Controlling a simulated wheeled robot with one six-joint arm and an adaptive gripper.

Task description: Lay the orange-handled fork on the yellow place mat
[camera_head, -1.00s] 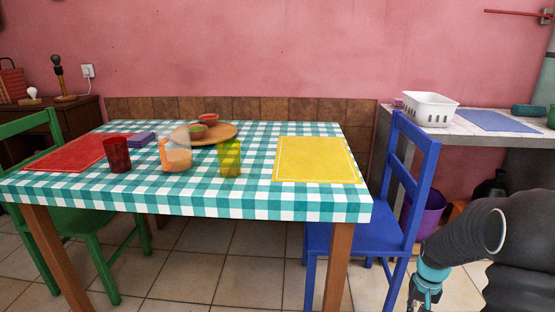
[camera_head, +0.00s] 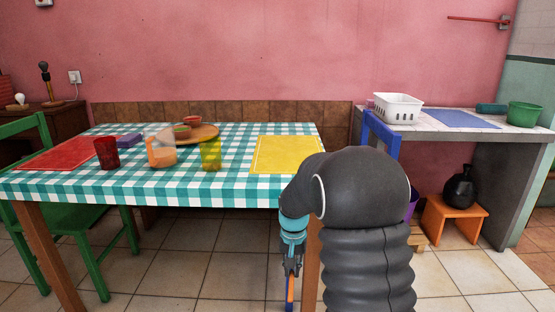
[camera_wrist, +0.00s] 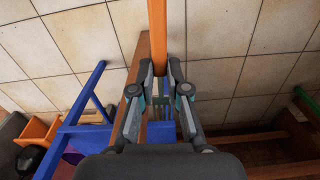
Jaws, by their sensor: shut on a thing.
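The orange-handled fork (camera_wrist: 157,35) is held in my gripper (camera_wrist: 160,82), which is shut on it. In the wrist view the orange handle sticks out beyond the fingertips, over the tiled floor. In the head view my gripper (camera_head: 291,268) hangs pointing down in front of the table's right front corner, below the tabletop. The orange handle (camera_head: 290,290) shows under it. The yellow place mat (camera_head: 274,155) lies on the right part of the checked table; my arm covers its right front part.
A blue chair (camera_head: 380,135) stands at the right, partly hidden by my arm.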

